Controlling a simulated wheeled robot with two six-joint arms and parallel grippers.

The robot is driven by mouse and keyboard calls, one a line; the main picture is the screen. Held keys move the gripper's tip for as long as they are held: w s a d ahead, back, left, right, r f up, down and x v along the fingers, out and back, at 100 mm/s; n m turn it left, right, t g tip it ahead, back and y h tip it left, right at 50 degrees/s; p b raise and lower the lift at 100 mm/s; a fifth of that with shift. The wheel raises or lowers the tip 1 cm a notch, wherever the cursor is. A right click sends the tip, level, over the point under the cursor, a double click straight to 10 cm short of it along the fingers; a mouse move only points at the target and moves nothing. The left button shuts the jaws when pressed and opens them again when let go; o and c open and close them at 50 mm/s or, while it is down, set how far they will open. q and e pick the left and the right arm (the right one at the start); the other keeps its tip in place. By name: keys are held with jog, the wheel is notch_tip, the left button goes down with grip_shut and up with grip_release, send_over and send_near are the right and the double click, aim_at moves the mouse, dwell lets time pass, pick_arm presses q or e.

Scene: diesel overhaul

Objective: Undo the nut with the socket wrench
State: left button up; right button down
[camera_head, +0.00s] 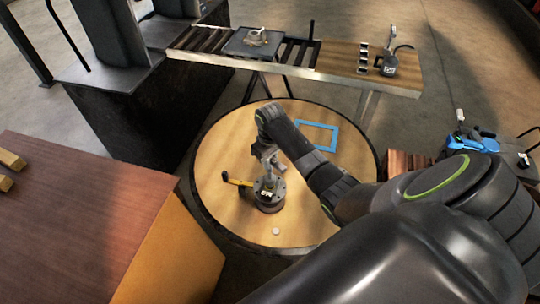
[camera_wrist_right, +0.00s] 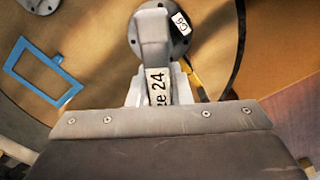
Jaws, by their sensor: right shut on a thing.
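My right gripper (camera_head: 265,153) is over the round table, shut on the grey socket wrench (camera_head: 268,168). In the right wrist view, the wrench (camera_wrist_right: 153,40) shows a white label ending in "24" between the fingers (camera_wrist_right: 156,95). The wrench points down at a dark grey round metal part (camera_head: 269,195) with a white tag. This part also shows in the right wrist view (camera_wrist_right: 176,42), partly behind the wrench. The nut is hidden, and I cannot tell whether the socket sits on it. My left gripper is not in view.
On the round table (camera_head: 215,205), a yellow-and-black handled thing (camera_head: 237,181) is beside the metal part. A blue frame (camera_head: 318,136) lies farther back, and a small pale disc (camera_head: 276,231) nearer. A roller bench (camera_head: 335,62) stands behind; a brown table (camera_head: 85,225) is at left.

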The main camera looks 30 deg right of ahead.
jog(key=m, duration=2.3)
jog(key=shift+m, duration=0.4)
dwell(0.3)
